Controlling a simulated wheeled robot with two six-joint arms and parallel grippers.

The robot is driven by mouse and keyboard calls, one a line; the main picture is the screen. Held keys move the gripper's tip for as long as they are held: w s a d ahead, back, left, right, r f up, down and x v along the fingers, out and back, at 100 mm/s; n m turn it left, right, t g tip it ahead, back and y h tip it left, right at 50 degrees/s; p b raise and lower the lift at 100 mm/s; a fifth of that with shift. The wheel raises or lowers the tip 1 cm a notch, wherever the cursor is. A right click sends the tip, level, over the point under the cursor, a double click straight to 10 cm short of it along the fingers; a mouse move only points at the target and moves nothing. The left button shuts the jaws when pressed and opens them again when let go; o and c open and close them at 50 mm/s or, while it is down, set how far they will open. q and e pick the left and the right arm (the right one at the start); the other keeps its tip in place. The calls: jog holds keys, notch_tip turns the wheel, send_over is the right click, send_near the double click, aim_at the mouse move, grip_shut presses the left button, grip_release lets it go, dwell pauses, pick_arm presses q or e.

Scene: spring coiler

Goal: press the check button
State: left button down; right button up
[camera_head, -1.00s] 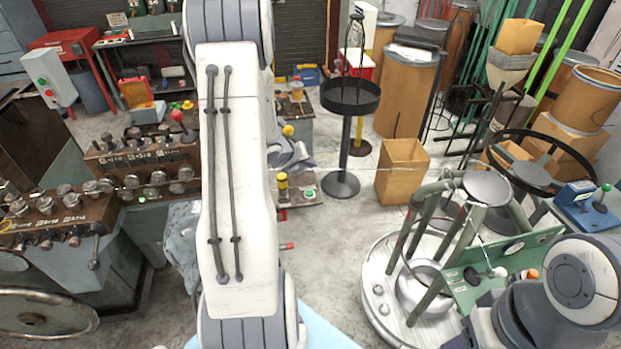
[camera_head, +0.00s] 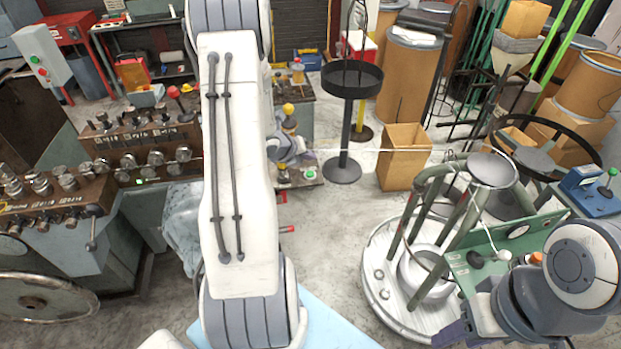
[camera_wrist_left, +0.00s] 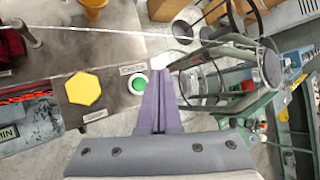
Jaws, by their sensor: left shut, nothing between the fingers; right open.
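The green check button (camera_head: 310,174) sits on a small panel behind my left arm. In the left wrist view the green button (camera_wrist_left: 139,83) has a pale ring and lies just left of my fingertips, with small labels around it. My left gripper (camera_wrist_left: 160,72) is shut and empty, its purple fingers together, pointing over the panel's right edge. In the head view my left gripper (camera_head: 298,160) is mostly hidden by its arm and appears close to the button; contact cannot be told. My right gripper (camera_head: 452,333) shows only partly at the bottom edge, near the green coiler stand, open.
A yellow hexagonal knob (camera_wrist_left: 83,88) stands left of the button. A thin wire (camera_head: 350,150) crosses above the panel. A black round stand (camera_head: 352,80) and a cardboard box (camera_head: 404,157) stand to the right. Floor between panel and white round base (camera_head: 378,290) is clear.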

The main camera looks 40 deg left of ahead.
aim_at(309, 176)
pick_arm(q)
notch_tip(309, 176, down, 4)
jog(key=b, duration=0.3)
jog(key=shift+r, duration=0.1)
dwell(1.6)
jog(key=shift+f+b, duration=0.4)
jog(key=shift+b, duration=0.25)
jog(key=shift+f+b, duration=0.4)
jog(key=shift+b, duration=0.15)
dwell(0.6)
dwell(0.3)
jog(key=shift+r+p, duration=0.45)
jog(key=shift+r, duration=0.35)
